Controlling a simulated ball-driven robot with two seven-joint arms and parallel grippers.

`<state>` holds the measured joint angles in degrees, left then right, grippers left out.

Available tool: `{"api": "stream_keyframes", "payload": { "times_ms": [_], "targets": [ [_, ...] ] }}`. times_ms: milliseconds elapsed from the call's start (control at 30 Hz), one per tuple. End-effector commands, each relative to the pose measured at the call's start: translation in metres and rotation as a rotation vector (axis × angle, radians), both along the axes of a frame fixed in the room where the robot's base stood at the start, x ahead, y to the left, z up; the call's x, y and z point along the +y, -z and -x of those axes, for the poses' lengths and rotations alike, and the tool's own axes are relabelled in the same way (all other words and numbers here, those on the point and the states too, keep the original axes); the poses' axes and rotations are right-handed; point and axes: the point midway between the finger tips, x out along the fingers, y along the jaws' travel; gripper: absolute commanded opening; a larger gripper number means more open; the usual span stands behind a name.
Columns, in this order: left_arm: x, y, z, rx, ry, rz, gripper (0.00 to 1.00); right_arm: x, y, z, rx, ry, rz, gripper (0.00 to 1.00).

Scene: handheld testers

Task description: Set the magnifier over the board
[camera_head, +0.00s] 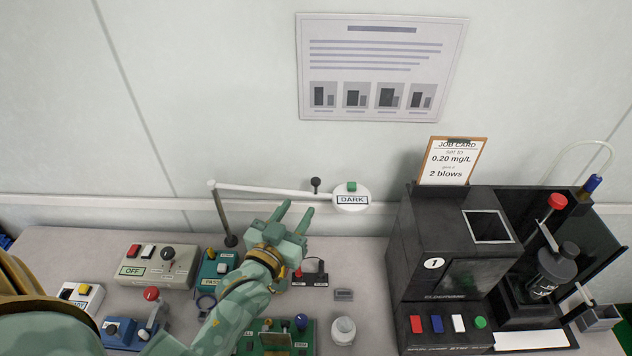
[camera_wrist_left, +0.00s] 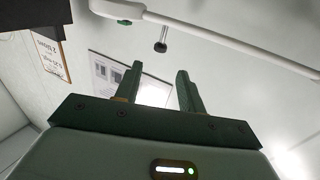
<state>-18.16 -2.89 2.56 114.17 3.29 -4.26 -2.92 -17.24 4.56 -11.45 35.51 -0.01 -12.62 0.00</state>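The magnifier (camera_head: 351,204) is a white round head with a "DARK" label and a green button, on a white arm (camera_head: 265,189) rising from a dark post at the back of the bench. A dark knob (camera_head: 315,184) stands on that arm near the head. The green board (camera_head: 303,341) lies at the front, partly hidden by my left arm. My left gripper (camera_head: 296,211) is open and empty, fingers pointing up, just below the arm in the picture. In the left wrist view the open fingers (camera_wrist_left: 161,85) are apart from the white arm (camera_wrist_left: 215,38) and the knob (camera_wrist_left: 161,40). My right gripper is not in view.
A black tester (camera_head: 417,240) with a job card (camera_head: 453,162) stands at the right. A grey box marked "OFF" (camera_head: 150,266), a teal box (camera_head: 213,268) and a blue device (camera_head: 120,332) are at the left. A small white jar (camera_head: 343,331) stands right of the board.

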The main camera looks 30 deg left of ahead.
Motion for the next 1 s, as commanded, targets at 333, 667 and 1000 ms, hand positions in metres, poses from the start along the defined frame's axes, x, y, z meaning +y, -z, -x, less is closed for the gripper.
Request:
{"api": "stream_keyframes", "payload": {
  "times_ms": [333, 667, 1000],
  "targets": [
    [0.005, 0.001, -0.083, -0.002, -0.001, -0.001, 0.4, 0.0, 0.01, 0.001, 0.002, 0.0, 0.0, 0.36],
    [0.007, 0.001, -0.108, 0.0, -0.001, -0.001, 0.4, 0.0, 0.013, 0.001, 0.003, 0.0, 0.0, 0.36],
    [0.007, 0.0, -0.108, 0.0, 0.0, -0.001, 0.01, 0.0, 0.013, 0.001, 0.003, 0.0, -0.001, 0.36]
  ]
}}
